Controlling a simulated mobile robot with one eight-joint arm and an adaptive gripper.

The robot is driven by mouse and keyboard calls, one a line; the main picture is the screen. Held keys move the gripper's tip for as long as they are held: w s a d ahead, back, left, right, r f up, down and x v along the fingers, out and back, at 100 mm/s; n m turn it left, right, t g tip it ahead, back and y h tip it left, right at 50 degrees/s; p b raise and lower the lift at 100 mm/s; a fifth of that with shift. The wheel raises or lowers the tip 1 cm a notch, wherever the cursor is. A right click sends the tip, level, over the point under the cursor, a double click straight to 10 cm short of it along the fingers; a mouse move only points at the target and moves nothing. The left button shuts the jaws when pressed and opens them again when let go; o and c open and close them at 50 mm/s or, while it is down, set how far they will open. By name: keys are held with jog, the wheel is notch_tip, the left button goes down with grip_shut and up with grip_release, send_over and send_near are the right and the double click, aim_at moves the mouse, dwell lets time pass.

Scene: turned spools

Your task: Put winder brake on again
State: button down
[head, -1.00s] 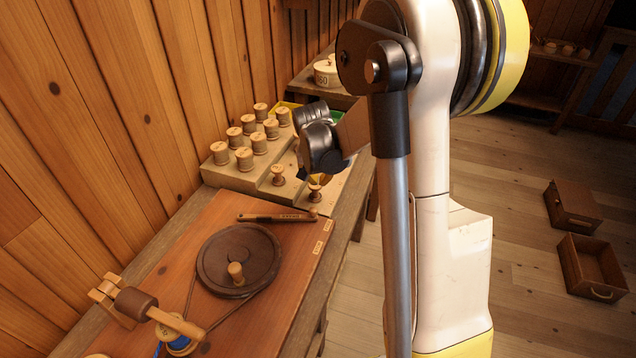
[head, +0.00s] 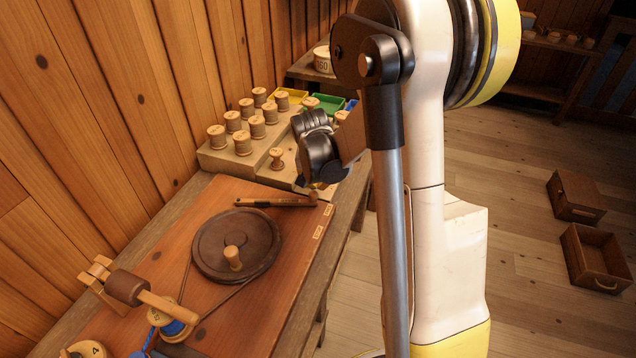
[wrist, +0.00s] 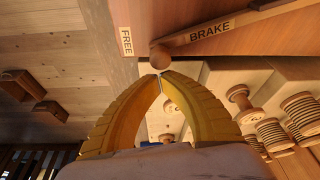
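The winder brake is a dark wooden lever (head: 272,202) lying along the far edge of the winder board (head: 225,200). In the wrist view the lever (wrist: 262,17) carries a "BRAKE" label and ends in a round wooden knob (wrist: 160,56). A "FREE" label (wrist: 125,41) is on the board's edge, left of the knob. Another board-edge label (head: 326,210) is too small to read in the head view. My gripper's yellow fingers (wrist: 163,75) have their tips together just below the knob in the picture. I cannot tell whether they touch it. In the head view my wrist largely hides them.
A dark flywheel (head: 210,262) with a peg sits on the board, with a belt to the winding spool (head: 172,322). A stepped rack of spools (head: 243,143) stands behind the lever. Coloured trays (head: 325,104) lie beyond. Open floor lies right of the bench, with two wooden drawers (head: 597,258).

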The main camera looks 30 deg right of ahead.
jog(key=shift+m, duration=0.8)
jog(key=s+a, duration=0.1)
jog(key=s, duration=0.1)
jog(key=s+a, duration=0.4)
jog(key=shift+s+a, duration=0.15)
jog(key=shift+s, duration=0.25)
jog(key=shift+s+g, duration=0.1)
jog(key=shift+g, duration=0.2)
